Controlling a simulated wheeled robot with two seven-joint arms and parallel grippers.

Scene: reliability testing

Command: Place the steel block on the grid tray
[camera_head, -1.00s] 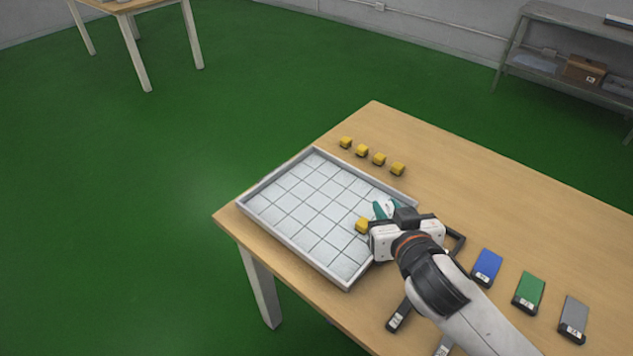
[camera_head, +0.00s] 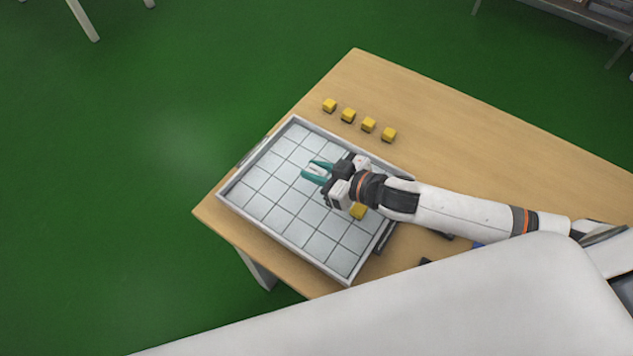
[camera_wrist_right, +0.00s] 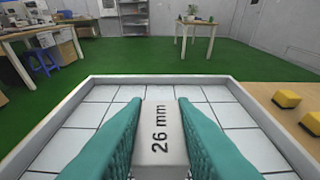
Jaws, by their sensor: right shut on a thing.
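The grid tray (camera_head: 256,224) is a shallow light-grey tray with a raised rim and a floor of white squares, at the table's left end. My right gripper (camera_head: 312,171) reaches in from the right over the tray's middle. Its teal fingers are shut on the steel block (camera_wrist_right: 161,140), a pale grey block marked "26 mm" in the right wrist view. Its lower part is hidden, and I cannot tell whether it touches the tray floor. A yellow cube (camera_head: 358,211) sits inside the tray near its right side, beside the wrist. My left gripper is not in view.
Several yellow cubes (camera_head: 348,115) stand in a row on the wooden table (camera_head: 480,140) behind the tray. Most tray squares at the left and front are empty. My own white body covers the bottom of the head view and hides the table's front right.

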